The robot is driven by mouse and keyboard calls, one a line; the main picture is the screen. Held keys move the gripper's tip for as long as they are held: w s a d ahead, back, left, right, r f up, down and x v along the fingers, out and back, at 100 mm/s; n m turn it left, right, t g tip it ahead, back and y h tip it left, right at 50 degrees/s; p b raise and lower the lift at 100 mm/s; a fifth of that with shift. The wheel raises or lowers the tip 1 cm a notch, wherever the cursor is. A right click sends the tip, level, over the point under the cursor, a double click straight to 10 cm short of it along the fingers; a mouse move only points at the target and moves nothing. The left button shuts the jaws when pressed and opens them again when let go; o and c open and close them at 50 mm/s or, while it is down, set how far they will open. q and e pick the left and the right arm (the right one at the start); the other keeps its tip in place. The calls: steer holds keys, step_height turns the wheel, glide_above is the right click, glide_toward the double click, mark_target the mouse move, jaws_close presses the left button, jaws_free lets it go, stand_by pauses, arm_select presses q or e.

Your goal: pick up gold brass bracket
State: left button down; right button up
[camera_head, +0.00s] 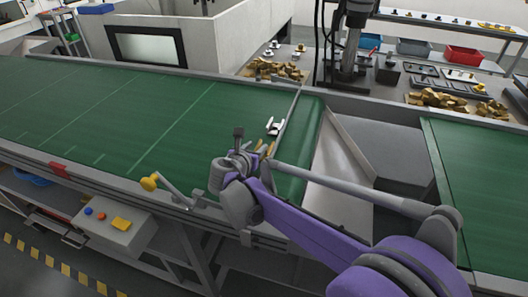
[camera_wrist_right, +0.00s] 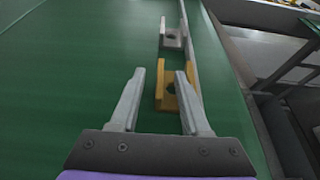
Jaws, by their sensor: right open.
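The gold brass bracket (camera_wrist_right: 176,84) lies on the green conveyor belt in the right wrist view, beside the belt's metal side rail and just beyond my fingertips. In the head view only a small gold part of it (camera_head: 262,147) shows past my right gripper (camera_head: 257,150), which partly hides it. In the right wrist view my right gripper (camera_wrist_right: 160,92) is open, with empty space between its two fingers; its right finger is close to the bracket's lower right side. I cannot tell whether they touch. My left gripper is in neither view.
A silver bracket (camera_wrist_right: 172,36) lies farther along the same rail; it also shows in the head view (camera_head: 274,126). The green belt (camera_head: 150,110) is clear to the left. A metal chute (camera_head: 340,170) lies beyond the belt's end. A drill press (camera_head: 350,50) stands behind.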

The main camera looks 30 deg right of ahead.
steer(key=shift+w+d+f, duration=0.1)
steer(key=shift+w+d, duration=0.1)
jaws_close()
stand_by(1.3)
